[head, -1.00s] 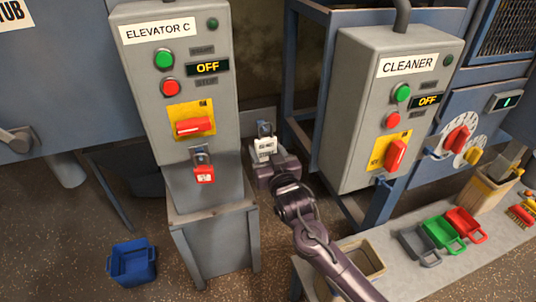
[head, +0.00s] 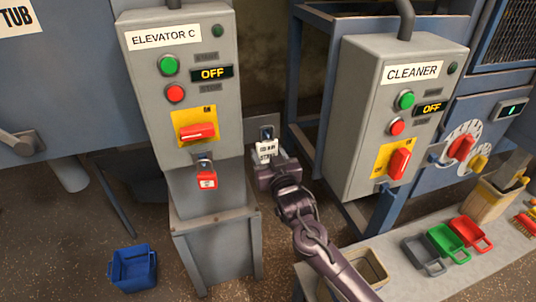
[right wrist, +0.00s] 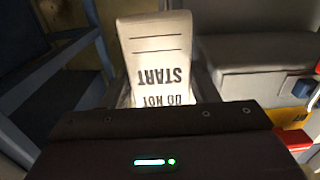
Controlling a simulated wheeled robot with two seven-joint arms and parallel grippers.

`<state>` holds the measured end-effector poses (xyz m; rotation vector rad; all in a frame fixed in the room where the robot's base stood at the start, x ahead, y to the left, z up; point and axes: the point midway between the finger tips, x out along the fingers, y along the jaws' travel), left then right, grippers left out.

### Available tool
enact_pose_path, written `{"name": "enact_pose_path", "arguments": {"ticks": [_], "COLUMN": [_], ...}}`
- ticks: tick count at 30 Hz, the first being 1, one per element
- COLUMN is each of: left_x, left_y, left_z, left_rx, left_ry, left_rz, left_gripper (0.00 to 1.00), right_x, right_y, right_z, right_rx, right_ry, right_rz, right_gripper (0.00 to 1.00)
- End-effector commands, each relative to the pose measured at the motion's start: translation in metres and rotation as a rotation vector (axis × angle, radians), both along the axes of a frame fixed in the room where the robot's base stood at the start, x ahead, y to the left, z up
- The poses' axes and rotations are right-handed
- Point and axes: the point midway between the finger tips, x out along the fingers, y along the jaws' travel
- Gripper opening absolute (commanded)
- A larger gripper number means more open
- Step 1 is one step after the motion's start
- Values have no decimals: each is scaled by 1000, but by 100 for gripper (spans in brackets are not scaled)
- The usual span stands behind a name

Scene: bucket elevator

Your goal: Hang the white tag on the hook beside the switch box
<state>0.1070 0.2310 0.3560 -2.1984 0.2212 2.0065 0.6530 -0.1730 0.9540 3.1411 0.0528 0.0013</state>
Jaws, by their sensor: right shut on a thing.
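The white tag (head: 266,152), printed "DO NOT START", is held by my right gripper (head: 272,168) between the two control boxes. In the right wrist view the tag (right wrist: 158,60) stands out beyond the gripper with its print upside down. A small hook plate (head: 267,133) shows just above the tag, right of the ELEVATOR C switch box (head: 190,75). The tag overlaps the plate's lower part in the head view; I cannot tell whether they touch. My left gripper is out of view.
A red padlock (head: 207,181) hangs under the ELEVATOR C switch. The CLEANER box (head: 372,120) stands right of my arm. A blue bucket (head: 134,268) is on the floor. A bench (head: 475,262) at lower right holds grey, green and red trays.

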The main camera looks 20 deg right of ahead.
Motion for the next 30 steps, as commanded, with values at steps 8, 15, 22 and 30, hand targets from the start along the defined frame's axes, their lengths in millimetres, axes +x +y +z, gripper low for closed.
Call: {"name": "enact_pose_path", "arguments": {"ticks": [8,15,22,30], "left_x": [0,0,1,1], "left_y": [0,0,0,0], "left_z": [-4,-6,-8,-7], "left_rx": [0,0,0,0], "left_ry": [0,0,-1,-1], "left_rz": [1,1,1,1], "left_gripper": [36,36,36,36], "right_x": [0,0,0,0], "right_y": [0,0,0,0], "right_z": [-7,-13,-16,-15], "right_rx": [0,0,0,0], "right_ry": [1,0,-1,0], "right_rz": [0,0,0,0], "right_gripper": [31,31,31,31]}}
